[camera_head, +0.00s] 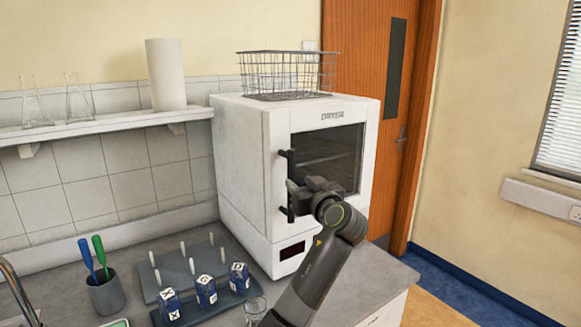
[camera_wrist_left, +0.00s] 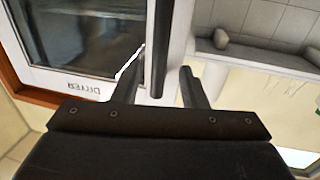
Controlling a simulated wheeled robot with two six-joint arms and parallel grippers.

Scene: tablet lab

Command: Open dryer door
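The white dryer (camera_head: 245,170) stands on the counter. Its glass door (camera_head: 335,150) looks closed. The dark vertical door handle (camera_head: 285,211) is on the door's left side, with its middle partly covered by my left gripper in the head view. My left gripper (camera_head: 297,190) is at the handle. In the left wrist view, the handle bar (camera_wrist_left: 161,45) runs between the two spread fingers of my left gripper (camera_wrist_left: 162,84), with a gap showing on each side. Contact is not visible. My right gripper is in neither view.
A wire basket (camera_head: 287,75) sits on the dryer. A wooden door (camera_head: 350,45) is behind; floor is clear at right.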

